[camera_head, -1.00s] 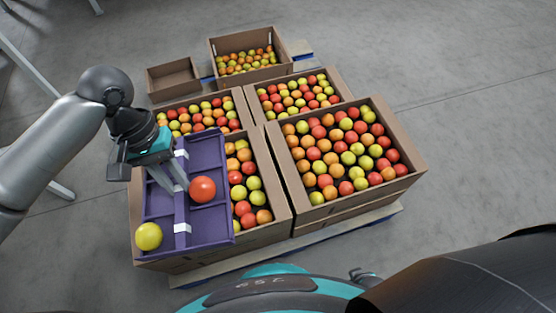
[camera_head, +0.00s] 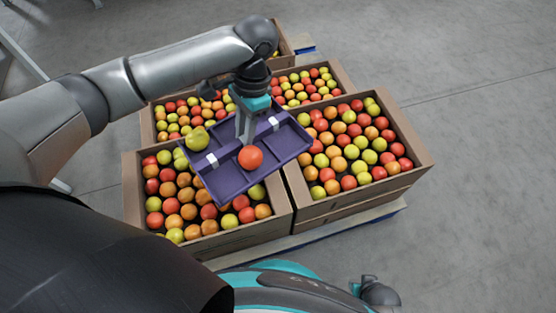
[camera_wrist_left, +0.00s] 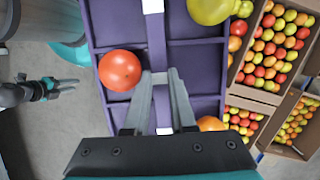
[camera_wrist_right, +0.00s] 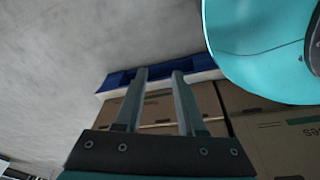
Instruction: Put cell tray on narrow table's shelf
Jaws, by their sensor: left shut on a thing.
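The purple cell tray (camera_head: 287,145) has a middle divider with white bands. My left gripper (camera_head: 243,132) is shut on that divider and holds the tray, tilted in the picture, above the tomato boxes. In the left wrist view the fingers (camera_wrist_left: 158,85) are on either side of the divider. A red tomato (camera_head: 250,157) and a yellow one (camera_head: 197,139) lie in tray compartments. An orange one (camera_wrist_left: 212,124) shows by the tray edge in the left wrist view. My right gripper (camera_wrist_right: 158,80) is open and empty. I cannot make out the narrow table's shelf.
Cardboard boxes full of tomatoes, such as the right one (camera_head: 425,160), stand on a pallet below the tray. Another box (camera_head: 288,45) is behind, partly hidden by my left arm. A grey metal bar (camera_head: 22,45) shows at upper left. The floor (camera_head: 480,130) at right is clear.

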